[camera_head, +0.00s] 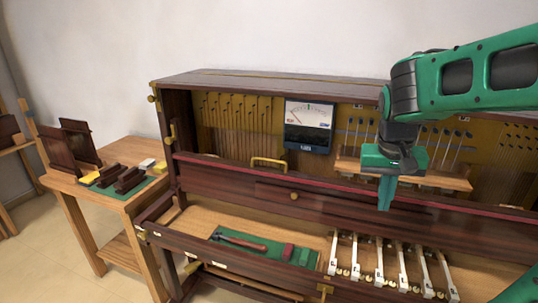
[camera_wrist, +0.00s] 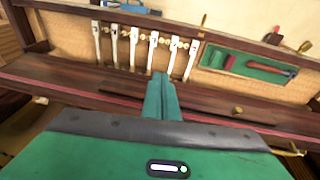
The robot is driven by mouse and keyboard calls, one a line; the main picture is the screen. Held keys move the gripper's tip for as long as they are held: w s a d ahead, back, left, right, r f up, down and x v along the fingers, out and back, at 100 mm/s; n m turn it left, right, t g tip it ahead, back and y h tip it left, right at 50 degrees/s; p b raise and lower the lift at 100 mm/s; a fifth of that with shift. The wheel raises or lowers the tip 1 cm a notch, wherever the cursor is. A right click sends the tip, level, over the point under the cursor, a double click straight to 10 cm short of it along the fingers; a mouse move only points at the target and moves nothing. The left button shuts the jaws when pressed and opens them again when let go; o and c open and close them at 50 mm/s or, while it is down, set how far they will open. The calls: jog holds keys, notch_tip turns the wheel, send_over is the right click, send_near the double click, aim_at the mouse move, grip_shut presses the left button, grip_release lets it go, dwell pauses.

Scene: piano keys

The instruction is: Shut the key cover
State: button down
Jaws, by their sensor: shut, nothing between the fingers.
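The key cover (camera_head: 235,184) is a long dark wooden board with a red strip along its top edge and a round brass knob (camera_head: 294,196). It stands raised behind the key bed, and several white keys (camera_head: 378,262) lie exposed in front of it. My gripper (camera_head: 384,206) is shut and empty, pointing down at the right part of the cover. Its fingers overlap the board in the picture; I cannot tell if they touch it. In the wrist view the shut fingertips (camera_wrist: 161,80) show against the cover (camera_wrist: 215,103), with the keys (camera_wrist: 133,48) beyond.
A green mat (camera_head: 262,249) with a hammer (camera_head: 240,243) and small blocks lies left of the keys. A meter (camera_head: 309,124) stands in the open upper case. A shelf of parts (camera_head: 449,181) sits behind my gripper. A side table (camera_head: 118,151) stands at left.

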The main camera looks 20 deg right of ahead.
jog(key=w+a+r+t+h, duration=0.15)
jog(key=w+a, duration=0.25)
jog(key=w, duration=0.5)
jog(key=w+a+r+t+h, duration=0.1)
jog(key=w+a+r, duration=0.2)
jog(key=w, duration=0.7)
jog(key=t, duration=0.3)
send_over(269, 167)
jog(key=f, duration=0.4)
jog(key=shift+s+f, duration=0.2)
jog(key=shift+f, duration=0.15)
jog(key=shift+s+a+f, duration=0.4)
jog(key=shift+s+a, duration=0.1)
jog(key=shift+s, duration=0.15)
